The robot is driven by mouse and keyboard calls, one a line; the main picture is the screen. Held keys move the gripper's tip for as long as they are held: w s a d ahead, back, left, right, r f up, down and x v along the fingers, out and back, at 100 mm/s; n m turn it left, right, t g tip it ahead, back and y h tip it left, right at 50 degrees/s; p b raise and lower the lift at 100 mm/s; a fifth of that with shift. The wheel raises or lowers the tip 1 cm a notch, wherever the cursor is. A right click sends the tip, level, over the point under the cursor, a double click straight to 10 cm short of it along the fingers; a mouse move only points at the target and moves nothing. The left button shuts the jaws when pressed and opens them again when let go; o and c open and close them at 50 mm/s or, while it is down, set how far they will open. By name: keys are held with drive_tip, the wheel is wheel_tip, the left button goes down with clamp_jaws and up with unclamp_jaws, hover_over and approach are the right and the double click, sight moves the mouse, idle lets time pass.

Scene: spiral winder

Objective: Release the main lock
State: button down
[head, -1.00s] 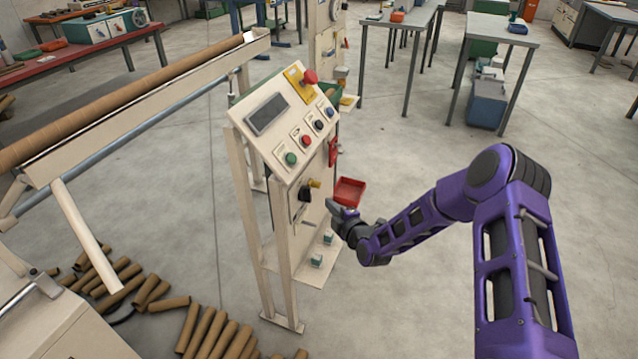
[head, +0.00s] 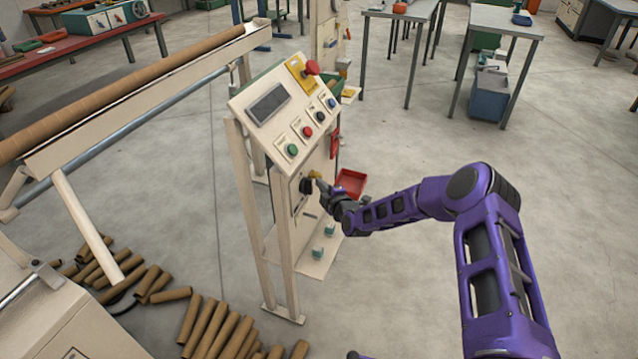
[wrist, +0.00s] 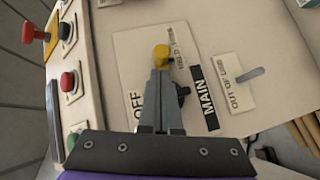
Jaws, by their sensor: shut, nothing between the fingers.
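A small yellow piece (wrist: 161,55) stands on the switch plate (wrist: 130,45) of the cream panel, beside the black MAIN label (wrist: 206,92). It also shows in the head view (head: 315,175), just above a black switch knob (head: 306,186). My gripper (wrist: 161,72) is shut, with its fingertips right at the yellow piece; I cannot tell whether they touch it. The fingers partly cover the black knob (wrist: 183,91) in the wrist view. In the head view my gripper (head: 320,185) reaches the panel's side from the right.
A grey toggle (wrist: 250,72) labelled OUT OF USE sits right of the MAIN label. The sloped console (head: 285,110) above carries coloured buttons and a red mushroom button (head: 312,67). A red tray (head: 351,183) is behind my gripper. Cardboard tubes (head: 215,330) lie on the floor.

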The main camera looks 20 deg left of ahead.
sight(321, 177)
drive_tip(key=shift+x, duration=0.85)
drive_tip(key=shift+f, duration=0.1)
drive_tip(key=w+b, duration=0.1)
drive_tip(key=b, duration=0.3)
drive_tip(key=w+b, duration=0.2)
drive_tip(key=b, duration=0.2)
drive_tip(key=shift+d+f, duration=0.15)
drive_tip(key=shift+f, duration=0.05)
drive_tip(key=shift+w+d+r+b, duration=0.2)
drive_tip(key=shift+w+b, duration=0.15)
drive_tip(key=shift+w, duration=0.15)
drive_tip(key=shift+w+d+r+b, duration=0.1)
drive_tip(key=shift+w+r+b, duration=0.2)
drive_tip(key=shift+w, duration=0.25)
